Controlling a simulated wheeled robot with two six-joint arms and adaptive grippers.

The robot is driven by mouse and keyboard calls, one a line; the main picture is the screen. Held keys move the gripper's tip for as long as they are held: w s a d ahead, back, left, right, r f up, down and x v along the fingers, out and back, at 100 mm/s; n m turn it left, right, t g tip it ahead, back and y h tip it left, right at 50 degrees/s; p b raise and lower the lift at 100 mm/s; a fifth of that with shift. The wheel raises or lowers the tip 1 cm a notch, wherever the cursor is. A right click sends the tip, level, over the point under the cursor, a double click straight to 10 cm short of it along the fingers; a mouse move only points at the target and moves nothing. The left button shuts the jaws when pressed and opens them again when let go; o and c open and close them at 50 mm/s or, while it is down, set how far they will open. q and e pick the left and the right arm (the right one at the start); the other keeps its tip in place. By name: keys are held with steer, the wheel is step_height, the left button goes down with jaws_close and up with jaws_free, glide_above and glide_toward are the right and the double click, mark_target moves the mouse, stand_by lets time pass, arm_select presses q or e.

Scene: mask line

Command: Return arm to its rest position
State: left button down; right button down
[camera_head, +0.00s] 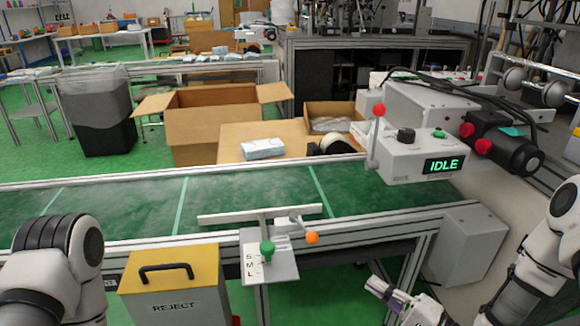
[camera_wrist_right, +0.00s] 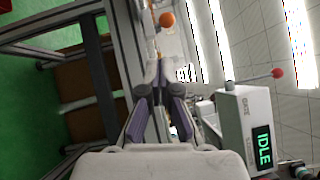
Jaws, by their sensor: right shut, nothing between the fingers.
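My right gripper (camera_head: 388,292) is at the lower right of the head view, in front of the conveyor's near edge and low down. In the right wrist view its fingers (camera_wrist_right: 155,82) are together and empty, with the conveyor frame beyond them. My right arm comes in from the right edge of the head view. My left arm shows at the lower left of the head view, but its gripper is out of the picture.
The conveyor (camera_head: 150,205) crosses in front of me, with a guide bar and an orange knob (camera_head: 312,238) on its near side. A yellow-lidded reject bin (camera_head: 170,285) stands at the front. A machine reading IDLE (camera_head: 410,150) stands at right. An open carton (camera_head: 210,125) stands behind.

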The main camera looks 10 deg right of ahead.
steer(key=s+a+f+n+g+h, duration=0.2)
steer(key=s+a+f+g, duration=0.2)
steer(key=f, duration=0.4)
steer(key=s+a+f+n+g+h, duration=0.1)
steer(key=s+a+f+g+h, duration=0.2)
steer(key=f, duration=0.5)
steer(key=s+d+f+n+g+h, duration=0.4)
steer(key=s, duration=0.4)
steer(key=s+d+f+n+g+h, duration=0.3)
steer(key=s+d+f+n+g, duration=0.1)
steer(key=s, duration=0.4)
step_height(320, 180, up, 24)
steer(key=p, duration=2.4)
steer(key=shift+w, duration=0.4)
steer(key=shift+a+r, duration=0.1)
steer(key=shift+a, duration=0.05)
